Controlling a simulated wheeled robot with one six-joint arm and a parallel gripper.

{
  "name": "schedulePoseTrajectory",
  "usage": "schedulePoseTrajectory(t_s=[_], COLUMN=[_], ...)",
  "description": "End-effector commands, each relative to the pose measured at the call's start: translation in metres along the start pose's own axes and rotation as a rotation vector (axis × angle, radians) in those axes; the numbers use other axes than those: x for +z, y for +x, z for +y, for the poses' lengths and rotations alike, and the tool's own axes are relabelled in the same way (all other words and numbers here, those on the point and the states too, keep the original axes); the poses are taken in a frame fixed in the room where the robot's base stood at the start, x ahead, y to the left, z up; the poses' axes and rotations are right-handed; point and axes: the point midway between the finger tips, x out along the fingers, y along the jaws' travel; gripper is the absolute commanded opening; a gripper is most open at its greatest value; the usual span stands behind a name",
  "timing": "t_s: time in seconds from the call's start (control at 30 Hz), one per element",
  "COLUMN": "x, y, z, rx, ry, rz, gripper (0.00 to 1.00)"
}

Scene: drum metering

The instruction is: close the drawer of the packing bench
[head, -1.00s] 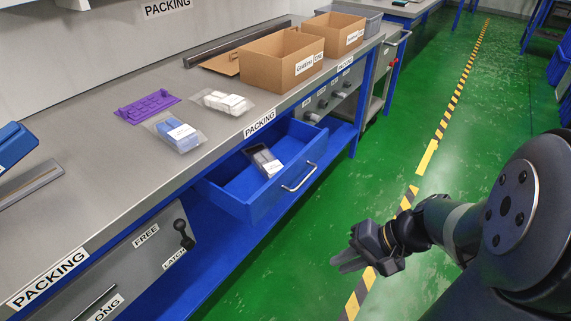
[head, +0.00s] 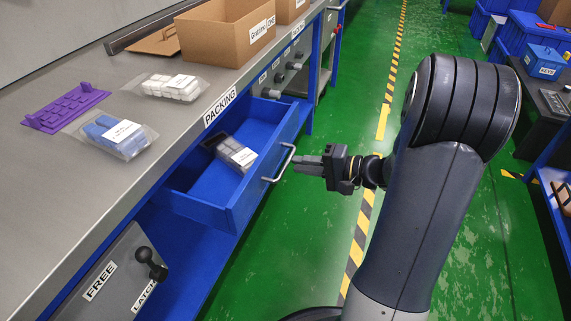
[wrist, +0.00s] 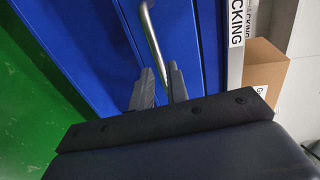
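The packing bench's blue drawer (head: 222,212) stands pulled out below the grey benchtop. Its bar handle (head: 281,163) is on the front face. In the wrist view the blue drawer front (wrist: 105,35) and the metal handle (wrist: 151,38) lie just ahead of my gripper. My gripper (head: 297,165) points left at the handle, its tips very close to it; I cannot tell if they touch. In the wrist view the two fingers of my gripper (wrist: 161,75) are apart, with the handle's near end in line with the gap. A bagged grey item (head: 236,153) lies inside the drawer.
On the benchtop (head: 60,200) are a purple rack (head: 66,107), bagged blue (head: 112,135) and white items (head: 170,86), and cardboard boxes (head: 225,32). A black latch knob (head: 150,262) sits on the lower front panel. Green floor (head: 330,95) right of the bench is clear.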

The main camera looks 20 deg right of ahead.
Motion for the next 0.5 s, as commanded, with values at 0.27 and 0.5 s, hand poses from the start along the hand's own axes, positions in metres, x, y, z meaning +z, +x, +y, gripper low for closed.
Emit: schedulePoseTrajectory(t_s=[0.27, 0.5], x=[0.001, 0.000], y=[0.038, 0.047], z=[0.001, 0.000], rx=[0.001, 0.002], ry=[0.000, 0.001], rz=[-0.003, 0.000], gripper=[0.16, 0.16])
